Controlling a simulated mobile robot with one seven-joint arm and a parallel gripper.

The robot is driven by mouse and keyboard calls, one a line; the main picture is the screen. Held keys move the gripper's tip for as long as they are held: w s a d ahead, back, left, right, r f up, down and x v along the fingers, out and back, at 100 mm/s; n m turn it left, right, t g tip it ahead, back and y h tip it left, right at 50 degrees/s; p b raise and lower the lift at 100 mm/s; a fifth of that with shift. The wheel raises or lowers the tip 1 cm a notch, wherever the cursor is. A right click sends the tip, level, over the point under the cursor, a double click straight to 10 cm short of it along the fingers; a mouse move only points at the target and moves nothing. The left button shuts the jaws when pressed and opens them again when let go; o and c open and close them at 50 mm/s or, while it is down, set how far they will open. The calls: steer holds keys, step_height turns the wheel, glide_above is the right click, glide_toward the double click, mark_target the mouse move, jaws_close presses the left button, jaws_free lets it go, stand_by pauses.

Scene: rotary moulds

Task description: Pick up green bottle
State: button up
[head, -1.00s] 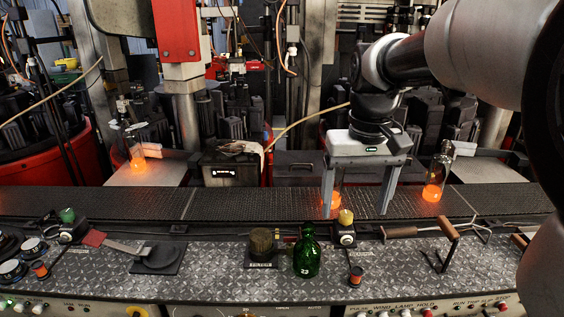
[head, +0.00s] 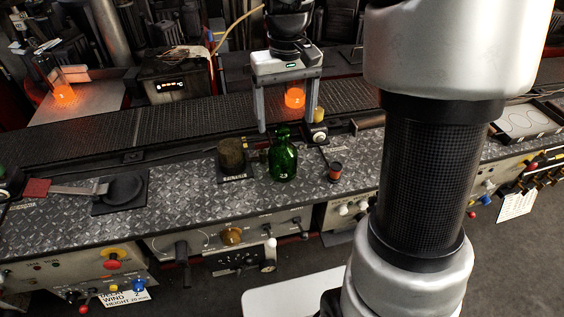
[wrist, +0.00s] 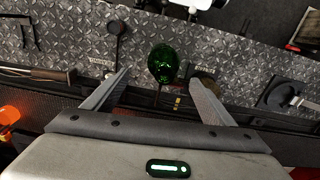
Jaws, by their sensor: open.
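The green bottle (head: 283,158), marked 23, stands upright on the diamond-plate bench top in the head view. In the wrist view the green bottle (wrist: 163,63) shows beyond my fingertips, between their lines. My gripper (head: 289,130) is open and empty, its two fingers pointing down just behind the bottle in the head view. It also shows in the wrist view (wrist: 160,82) with the fingers wide apart. No contact with the bottle can be seen.
A yellow-topped knob (head: 319,124) is near my right finger. A glowing orange bottle (head: 295,97) stands behind on the conveyor (head: 190,117).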

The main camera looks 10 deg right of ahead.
mark_target(283, 146)
step_height(283, 146, down, 4)
steer(key=shift+f, duration=0.1)
steer(key=f, duration=0.3)
steer(key=f+b, duration=0.1)
steer(key=f, duration=0.1)
steer(key=shift+s+a, duration=0.2)
steer(key=shift+a, duration=0.2)
steer(key=shift+r, duration=0.1)
steer(key=c, duration=1.8)
